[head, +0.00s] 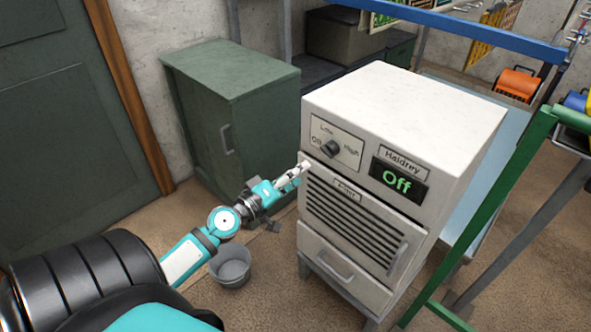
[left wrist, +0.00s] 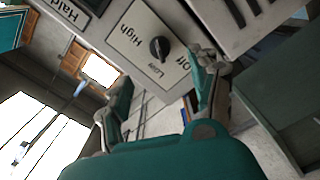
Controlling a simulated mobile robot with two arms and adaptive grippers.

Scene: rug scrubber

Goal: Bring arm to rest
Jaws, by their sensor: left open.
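My left arm reaches in from the lower left in the head view, with its left gripper (head: 296,174) close to the front left edge of a white machine (head: 400,118). In the left wrist view the left gripper (left wrist: 165,95) has its two fingers spread, with nothing between them. One finger is near the machine's panel by the dark knob (left wrist: 160,49); I cannot tell if it touches. In the head view the knob (head: 330,148) sits on a plate marked Off, Low and High. My right gripper is not seen.
A dark green cabinet (head: 232,105) stands behind the gripper. A grey bucket (head: 231,266) is on the floor below the arm. A green metal frame (head: 490,215) and a blue rail (head: 460,28) stand right of the machine. The brown floor around the bucket is mostly open.

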